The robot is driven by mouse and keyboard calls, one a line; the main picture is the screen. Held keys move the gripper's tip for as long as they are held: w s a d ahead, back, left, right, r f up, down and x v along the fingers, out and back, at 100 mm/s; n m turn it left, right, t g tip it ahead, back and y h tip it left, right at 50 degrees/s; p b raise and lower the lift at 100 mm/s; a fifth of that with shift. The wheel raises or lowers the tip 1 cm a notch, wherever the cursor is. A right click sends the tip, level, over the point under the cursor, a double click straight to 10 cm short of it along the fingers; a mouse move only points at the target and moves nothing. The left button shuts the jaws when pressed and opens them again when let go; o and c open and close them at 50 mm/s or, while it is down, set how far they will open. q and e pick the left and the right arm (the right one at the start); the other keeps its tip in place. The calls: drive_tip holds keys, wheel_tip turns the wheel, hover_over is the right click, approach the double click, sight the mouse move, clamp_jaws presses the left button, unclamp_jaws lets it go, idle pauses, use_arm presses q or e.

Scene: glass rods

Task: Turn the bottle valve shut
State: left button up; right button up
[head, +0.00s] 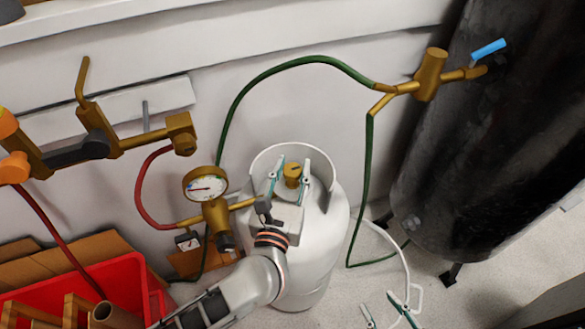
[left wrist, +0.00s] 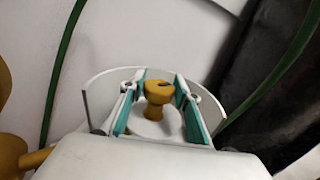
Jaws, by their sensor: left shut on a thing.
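The white gas bottle (head: 325,235) stands upright on the floor by the wall, with a collar around its top. Its brass bottle valve (head: 292,170) sits at the top centre, inside the collar. My left gripper (head: 293,163) reaches in from the front, with one teal-lined finger on each side of the valve, and is shut on it. In the left wrist view the valve knob (left wrist: 158,92) shows between the two fingers; their exact contact is hard to see. My right gripper (head: 387,306) is at the bottom edge, empty, with its fingers apart.
A brass regulator with a gauge (head: 205,185) stands close left of the bottle. Green hoses (head: 300,61) arch behind it to a brass fitting (head: 430,75) with a blue lever. A large black tank (head: 490,150) is at right, a red crate (head: 130,280) at lower left.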

use_arm(q)
drive_tip(key=o, duration=1.1)
drive_tip(key=shift+o, duration=0.2)
drive_tip(key=shift+s, duration=0.1)
drive_tip(key=v, duration=1.2)
